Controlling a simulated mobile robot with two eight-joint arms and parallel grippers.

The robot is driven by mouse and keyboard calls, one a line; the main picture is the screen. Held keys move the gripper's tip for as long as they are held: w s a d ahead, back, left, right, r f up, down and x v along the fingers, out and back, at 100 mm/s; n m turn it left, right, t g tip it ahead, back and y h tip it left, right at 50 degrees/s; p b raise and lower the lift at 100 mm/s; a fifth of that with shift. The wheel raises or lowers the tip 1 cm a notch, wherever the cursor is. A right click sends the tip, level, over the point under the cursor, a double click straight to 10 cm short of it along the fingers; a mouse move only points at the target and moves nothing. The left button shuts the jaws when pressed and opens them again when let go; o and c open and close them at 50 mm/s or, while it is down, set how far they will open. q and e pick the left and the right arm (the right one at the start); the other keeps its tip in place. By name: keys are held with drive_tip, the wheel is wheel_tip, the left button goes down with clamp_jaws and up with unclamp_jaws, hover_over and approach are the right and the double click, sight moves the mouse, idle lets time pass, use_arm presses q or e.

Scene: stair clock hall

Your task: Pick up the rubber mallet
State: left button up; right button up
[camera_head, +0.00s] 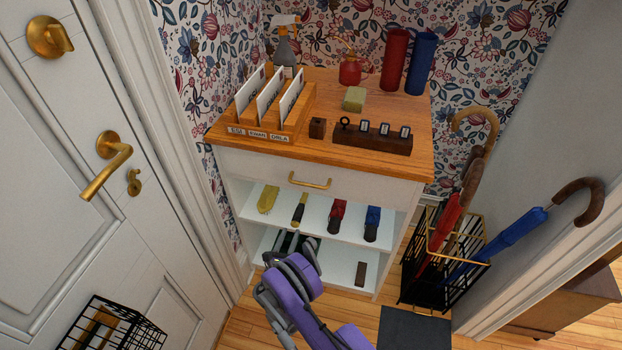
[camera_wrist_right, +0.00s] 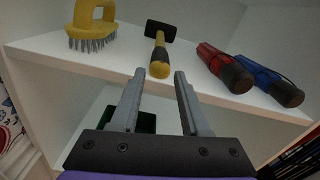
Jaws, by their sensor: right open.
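The rubber mallet (camera_head: 299,209) lies on the upper open shelf of the cabinet, between a yellow wire brush (camera_head: 268,198) and a red folded umbrella (camera_head: 337,216). In the right wrist view the mallet (camera_wrist_right: 160,52) has a black head at the back and a yellow-and-black handle pointing toward me. My right gripper (camera_head: 293,241) is in front of the cabinet, below the mallet in the head view. In the wrist view its fingers (camera_wrist_right: 159,75) are apart, on either side of the handle's near end in the picture, with nothing held. My left gripper is not in view.
A blue folded umbrella (camera_head: 372,223) lies right of the red one. The shelf's front edge (camera_wrist_right: 100,71) is close to my fingers. A drawer with a brass handle (camera_head: 310,182) is above. A black umbrella stand (camera_head: 440,275) stands right of the cabinet; a white door (camera_head: 75,190) is left.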

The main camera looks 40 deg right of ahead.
sight(299, 209)
drive_tip(key=b+x, duration=0.1)
drive_tip(key=x, duration=1)
drive_tip(key=shift+w+d, duration=0.2)
drive_tip(key=shift+d, duration=0.15)
clamp_jaws()
